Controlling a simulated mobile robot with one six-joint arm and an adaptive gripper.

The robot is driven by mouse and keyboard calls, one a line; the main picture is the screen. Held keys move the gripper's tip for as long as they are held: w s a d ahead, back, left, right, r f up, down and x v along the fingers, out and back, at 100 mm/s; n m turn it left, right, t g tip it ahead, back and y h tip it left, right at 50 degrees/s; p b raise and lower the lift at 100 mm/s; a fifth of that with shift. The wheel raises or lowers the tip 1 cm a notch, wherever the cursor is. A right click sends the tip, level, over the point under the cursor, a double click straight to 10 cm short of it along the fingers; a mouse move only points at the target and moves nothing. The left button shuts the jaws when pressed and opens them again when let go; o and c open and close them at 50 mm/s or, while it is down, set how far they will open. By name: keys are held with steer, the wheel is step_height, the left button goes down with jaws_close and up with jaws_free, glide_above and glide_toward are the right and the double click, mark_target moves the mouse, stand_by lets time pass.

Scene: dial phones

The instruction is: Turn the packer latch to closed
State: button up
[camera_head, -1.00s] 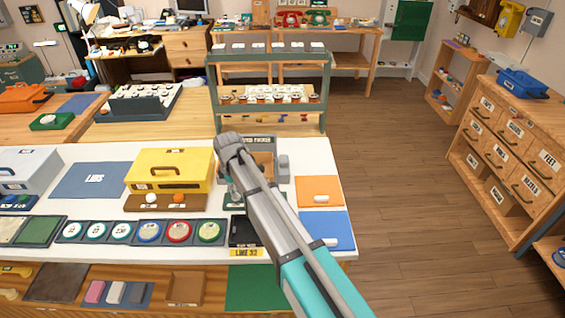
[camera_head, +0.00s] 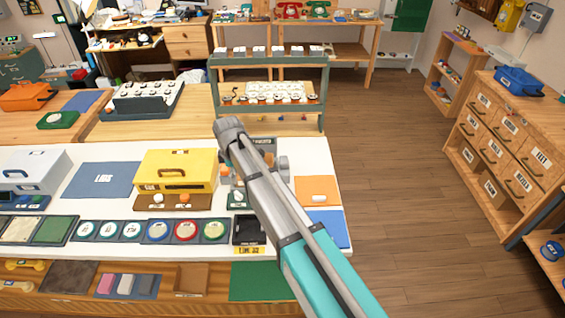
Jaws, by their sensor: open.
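The packer (camera_head: 264,143) is a grey-framed box at the right part of the white-topped bench, mostly hidden behind my arm. A grey block (camera_head: 283,164) shows at its right side; I cannot tell whether this is the latch. My arm reaches in from the lower right and bends down at its far end. My gripper (camera_head: 237,184) hangs below that bend, in front of the packer's left side. It is small and partly covered by the arm, open, with nothing seen in it. A small orange part (camera_head: 225,171) shows beside it. The latch's position and any contact are hidden.
A yellow case (camera_head: 176,169) stands close to the left of the gripper. A row of round dials (camera_head: 158,230) lies in front. An orange pad (camera_head: 317,190) and a blue pad (camera_head: 328,228) lie on the right. A green-framed shelf (camera_head: 268,62) stands behind.

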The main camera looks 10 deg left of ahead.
steer(key=shift+r+p, duration=1.8)
steer(key=shift+r, duration=0.3)
steer(key=w+d+f+g+y+b, duration=0.1)
steer(key=w+d+f+y+b, duration=0.1)
steer(key=d+y+b, duration=0.1)
steer(key=w+d+f+g+y+b, duration=0.1)
steer(key=w+d+f+y+b, duration=0.1)
steer(key=b, duration=0.4)
steer(key=w+d+f+g+y+b, duration=0.1)
steer(key=w+d+f+y+b, duration=0.2)
steer(key=d+y+b, duration=0.1)
steer(key=shift+d+f+b, duration=0.3)
steer(key=shift+d+b, duration=0.1)
steer(key=shift+d, duration=0.3)
steer(key=shift+w+d+y+b, duration=0.35)
steer(key=shift+d+y+b, duration=0.05)
steer(key=shift+d+b, duration=0.15)
steer(key=shift+w+d+y+b, duration=0.3)
steer(key=shift+d+y+b, duration=0.1)
steer(key=shift+d, duration=0.1)
steer(key=shift+w+d+r+y+b, duration=0.1)
steer(key=shift+w+d+y+b, duration=0.2)
steer(key=shift+d, duration=0.2)
steer(key=shift+w+d+r+y+b, duration=0.1)
steer(key=shift+w+d+y+b, duration=0.1)
steer(key=shift+d+y+b, duration=0.2)
